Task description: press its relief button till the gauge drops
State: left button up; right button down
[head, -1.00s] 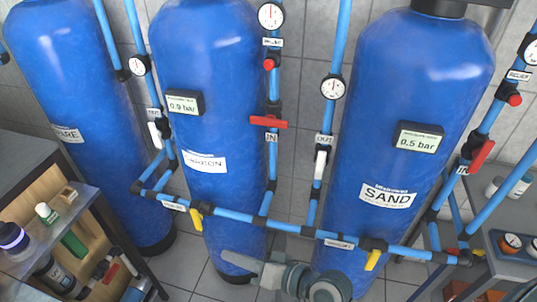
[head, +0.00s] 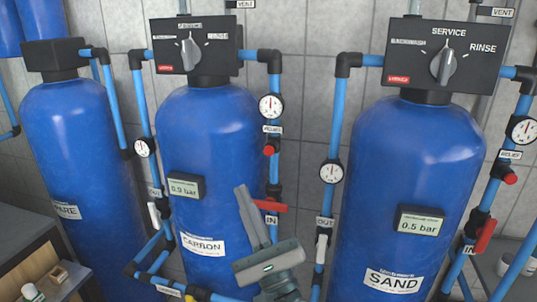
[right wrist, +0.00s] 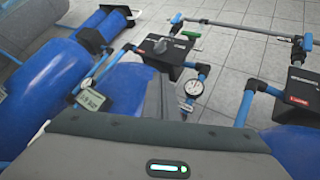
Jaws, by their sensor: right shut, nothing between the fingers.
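My right gripper (head: 246,198) is shut and empty, pointing up in front of the blue CARBON tank (head: 205,130). It is below and left of that tank's red relief button (head: 269,150), apart from it in the picture. The RELIEF label and a round white gauge (head: 271,105) are above the button. The SAND tank (head: 410,150) has its own red relief button (head: 511,178) and gauge (head: 524,130) at the right edge. In the right wrist view a gauge (right wrist: 194,87) shows just right of my fingers. Needle readings are too small to tell. My left gripper is not in view.
A red IN valve handle (head: 270,207) is right beside my right gripper. The CARBON display (head: 187,187) reads 0.9 bar, the SAND display (head: 421,221) 0.5 bar. Control heads (head: 444,55) top the tanks. Blue pipes run between them. A bench (head: 25,260) is at lower left.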

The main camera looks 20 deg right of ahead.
aim_at(269, 150)
jog(key=w+d+m+h, duration=0.1)
jog(key=m+h, duration=0.1)
jog(key=m, duration=0.1)
jog(key=w+d+m+h, duration=0.1)
jog(key=w+m+h, duration=0.1)
jog(key=m, duration=0.1)
jog(key=w+d+r+m+h, duration=0.1)
jog(key=m+h, duration=0.1)
jog(key=m, duration=0.1)
jog(key=shift+w+d+m, duration=0.15)
jog(key=shift+w+m, duration=0.05)
jog(key=shift+m, duration=0.1)
jog(key=w+d+b, duration=0.1)
jog(key=w+d, duration=0.4)
jog(key=w, duration=0.2)
jog(key=shift+w+d, duration=0.5)
jog(key=shift+w, duration=0.4)
dwell(3.0)
jog(key=shift+s, duration=0.1)
dwell(0.9)
jog(key=shift+s+a, duration=0.5)
jog(key=shift+s, duration=0.2)
jog(key=shift+f, duration=0.1)
